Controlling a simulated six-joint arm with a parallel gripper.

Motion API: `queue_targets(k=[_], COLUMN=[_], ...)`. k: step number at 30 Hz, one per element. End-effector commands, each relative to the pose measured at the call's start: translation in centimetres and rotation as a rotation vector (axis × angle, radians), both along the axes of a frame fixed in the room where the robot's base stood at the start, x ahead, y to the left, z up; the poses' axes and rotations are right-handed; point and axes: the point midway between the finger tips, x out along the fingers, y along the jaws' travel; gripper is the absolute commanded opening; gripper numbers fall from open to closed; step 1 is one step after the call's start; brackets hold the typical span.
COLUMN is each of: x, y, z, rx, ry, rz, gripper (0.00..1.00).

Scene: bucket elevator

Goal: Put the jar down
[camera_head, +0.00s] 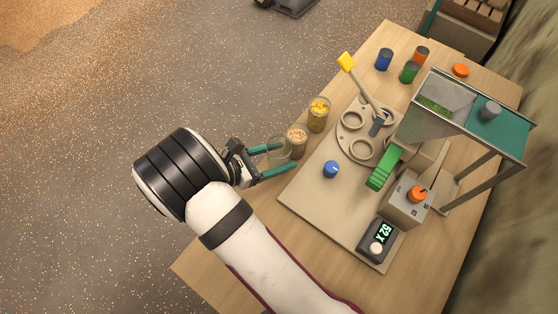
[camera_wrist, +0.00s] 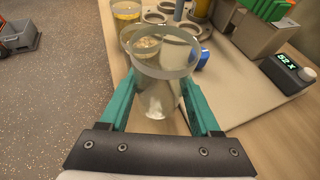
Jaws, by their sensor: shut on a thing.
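My gripper (camera_head: 276,160) is shut on a clear glass jar (camera_head: 279,152) near the left edge of the wooden table (camera_head: 218,262). In the wrist view the jar (camera_wrist: 160,90) stands between the two teal fingers; it looks empty and its open rim faces up. I cannot tell whether its base touches the table. A jar with pale, grain-like contents (camera_head: 297,141) is just beyond it, and a jar with yellow contents (camera_head: 318,117) stands further back. In the wrist view the held jar's rim overlaps the pale-filled jar.
A beige board (camera_head: 310,200) carries a ring holder (camera_head: 344,128), a blue knob (camera_head: 331,169), a green bucket piece (camera_head: 382,168) and a display box (camera_head: 378,241). A hopper frame (camera_head: 437,100) stands right. The table's front left is clear.

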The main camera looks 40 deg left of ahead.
Motion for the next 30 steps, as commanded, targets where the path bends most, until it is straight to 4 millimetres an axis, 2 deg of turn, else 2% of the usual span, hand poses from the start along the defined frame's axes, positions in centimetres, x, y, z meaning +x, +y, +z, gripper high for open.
queue_targets(k=[3,5,15,16,18,21,30], x=[0.0,0.0,0.0,0.0,0.0,0.0,-0.1], y=[0.0,0.0,0.0,0.0,0.0,0.0,0.1], z=[-2.5,-3.2,-3.6,-3.6,-3.6,-3.6,-3.2], rx=[-0.004,-0.002,-0.001,-0.001,-0.001,-0.001,0.0], ry=[0.002,0.001,0.001,0.001,0.0,0.001,0.0], rz=[0.001,0.0,-0.001,-0.001,0.0,-0.001,0.001], gripper=[0.0,0.0,0.0,0.67,0.8,0.94,0.94])
